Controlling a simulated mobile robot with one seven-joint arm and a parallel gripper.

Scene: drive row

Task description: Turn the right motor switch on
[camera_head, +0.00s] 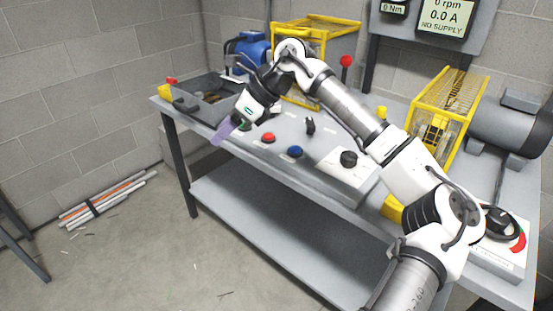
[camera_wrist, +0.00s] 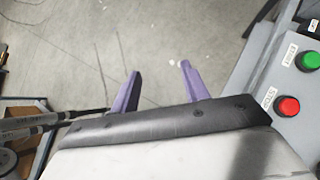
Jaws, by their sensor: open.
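A rotary switch (camera_head: 503,224) with a black handle and a red and green marked plate sits on a pale box at the right end of the bench, beside the right motor (camera_head: 502,122). The angle of its handle is hard to read, and my arm partly covers the box's left side. My gripper (camera_head: 223,131) is at the bench's front left edge, far from this switch. In the wrist view my two purple fingers (camera_wrist: 160,72) are apart with nothing between them, over the floor.
The bench (camera_head: 270,215) carries a red button (camera_head: 267,138), a blue button (camera_head: 295,152), a black knob (camera_head: 348,158) on a white box, and a red-topped lever (camera_head: 346,62). Yellow cages (camera_head: 450,105) stand behind. A grey tray (camera_head: 205,95) is at the left.

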